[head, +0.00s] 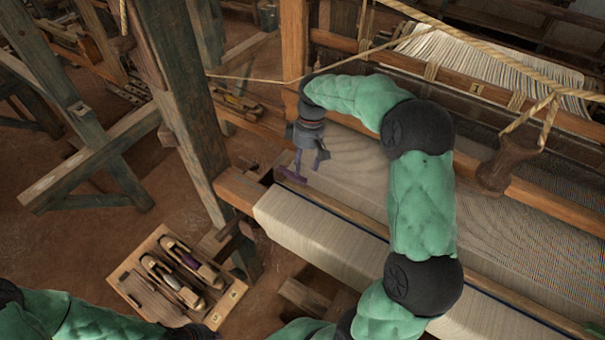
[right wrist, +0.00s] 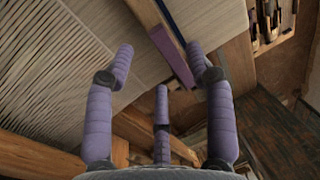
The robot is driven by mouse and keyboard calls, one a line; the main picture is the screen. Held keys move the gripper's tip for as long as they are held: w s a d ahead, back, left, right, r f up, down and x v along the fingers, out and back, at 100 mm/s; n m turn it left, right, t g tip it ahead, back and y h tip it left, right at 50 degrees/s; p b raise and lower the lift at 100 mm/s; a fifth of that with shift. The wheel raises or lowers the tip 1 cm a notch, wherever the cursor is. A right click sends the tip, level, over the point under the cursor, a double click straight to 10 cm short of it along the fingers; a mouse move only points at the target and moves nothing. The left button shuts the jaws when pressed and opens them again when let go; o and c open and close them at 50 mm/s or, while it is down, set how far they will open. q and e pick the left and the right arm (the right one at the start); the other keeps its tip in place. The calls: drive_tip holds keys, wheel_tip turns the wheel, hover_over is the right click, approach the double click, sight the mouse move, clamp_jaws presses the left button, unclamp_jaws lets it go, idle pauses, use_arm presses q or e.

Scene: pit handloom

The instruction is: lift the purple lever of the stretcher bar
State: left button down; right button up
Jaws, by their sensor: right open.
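The stretcher bar (head: 335,206) lies across the pale woven cloth (head: 310,240). Its purple lever (head: 291,175) is at the bar's far left end in the head view. In the right wrist view the lever (right wrist: 172,56) is a flat purple strip along the bar, between my spread fingers. My right gripper (head: 307,166) is open and empty, pointing down just above the lever; a gap to the lever cannot be judged. My left gripper (head: 192,333) shows only as a dark part at the bottom edge of the head view; its fingers are hidden.
A wooden tray (head: 128,292) with shuttles stands on the floor left of the cloth. The loom's wooden post (head: 180,110) rises left of my right gripper. Ropes (head: 255,80) cross above, and a wooden handle (head: 505,165) hangs on the right.

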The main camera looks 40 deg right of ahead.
sight(292, 176)
drive_tip(key=shift+s+a+f, duration=0.1)
drive_tip(key=shift+a+f, duration=0.1)
drive_tip(key=shift+f, duration=0.95)
drive_tip(key=shift+a+f, duration=0.15)
drive_tip(key=shift+f, duration=1)
clamp_jaws()
